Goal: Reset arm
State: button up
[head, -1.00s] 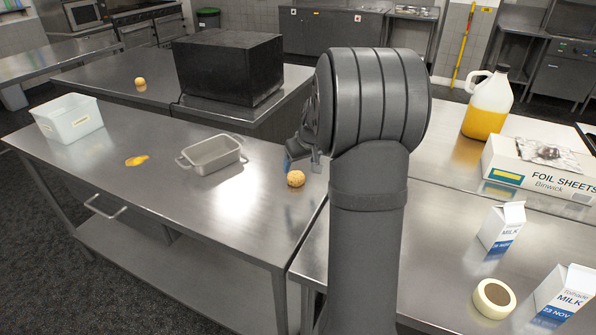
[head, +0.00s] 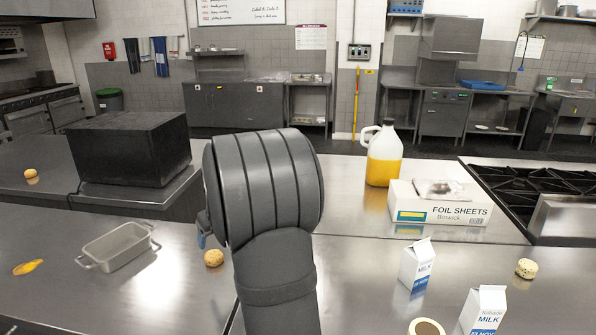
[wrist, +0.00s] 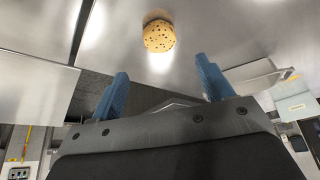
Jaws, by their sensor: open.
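My arm stands in the middle of the head view, and its dark links hide most of my gripper; only a bit of blue finger shows at its left side. In the wrist view my gripper (wrist: 160,92) is open, with two blue fingers apart and nothing between them. A speckled round bun (head: 213,258) lies on the steel counter (head: 185,290) just left of my arm. A speckled bun also shows in the wrist view (wrist: 159,36), beyond the fingertips and apart from them.
A black box (head: 130,150) stands behind. At right are a juice jug (head: 383,158), a foil box (head: 440,208), milk cartons (head: 416,264) and a stove (head: 540,190).

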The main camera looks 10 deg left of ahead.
aim_at(214, 255)
jog(key=x, duration=1)
jog(key=shift+f, duration=0.15)
notch_tip(214, 255, up, 3)
jog(key=shift+f, duration=0.15)
jog(key=shift+r, duration=0.75)
